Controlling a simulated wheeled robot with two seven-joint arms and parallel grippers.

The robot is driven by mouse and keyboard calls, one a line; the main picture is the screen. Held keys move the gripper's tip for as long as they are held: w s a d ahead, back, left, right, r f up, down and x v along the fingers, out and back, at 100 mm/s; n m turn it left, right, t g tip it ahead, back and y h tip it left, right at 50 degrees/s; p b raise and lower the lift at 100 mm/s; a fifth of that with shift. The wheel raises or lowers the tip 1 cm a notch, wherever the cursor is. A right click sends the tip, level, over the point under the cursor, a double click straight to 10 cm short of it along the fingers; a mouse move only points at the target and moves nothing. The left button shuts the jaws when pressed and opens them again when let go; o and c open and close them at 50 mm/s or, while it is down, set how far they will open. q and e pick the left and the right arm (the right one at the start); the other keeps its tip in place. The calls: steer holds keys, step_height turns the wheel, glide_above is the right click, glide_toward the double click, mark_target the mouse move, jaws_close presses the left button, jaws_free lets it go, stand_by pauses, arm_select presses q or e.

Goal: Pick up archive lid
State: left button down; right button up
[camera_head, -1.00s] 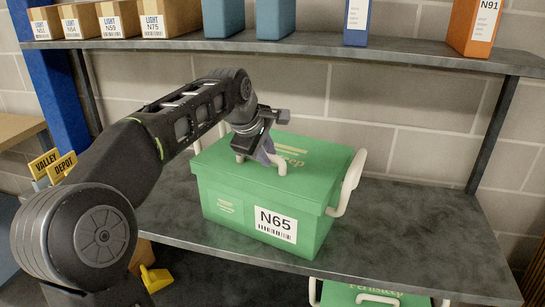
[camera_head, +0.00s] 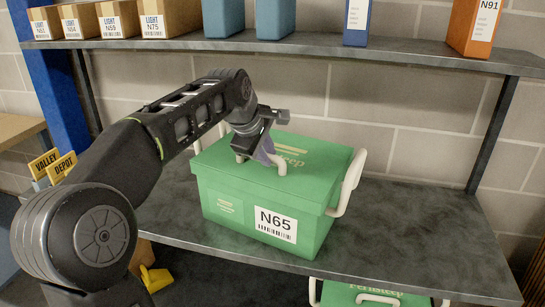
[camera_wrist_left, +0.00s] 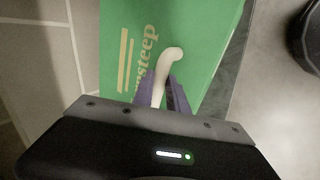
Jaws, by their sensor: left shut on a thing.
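A green archive box labelled N65 (camera_head: 262,225) stands on the grey shelf, with white side handles. Its green lid (camera_head: 315,160) sits on top of the box. A white lid handle (camera_head: 277,166) curves up from the lid. My left gripper (camera_head: 265,158) is shut on this handle, above the lid. In the left wrist view the purple fingers of the left gripper (camera_wrist_left: 164,92) stand on either side of the white handle (camera_wrist_left: 172,55), over the green lid (camera_wrist_left: 210,30). My right gripper is not in view.
The grey shelf (camera_head: 420,235) is clear to the right of the box. An upper shelf (camera_head: 350,51) with small cartons (camera_head: 118,17), blue bins and an orange binder (camera_head: 478,25) runs above. Another green box (camera_head: 370,295) is below. A dark post (camera_head: 492,135) stands at right.

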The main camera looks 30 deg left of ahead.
arm_select(q)
step_height(320, 180, up, 10)
steer(key=p, duration=0.2)
stand_by(0.5)
steer(key=shift+r, duration=0.1)
stand_by(0.4)
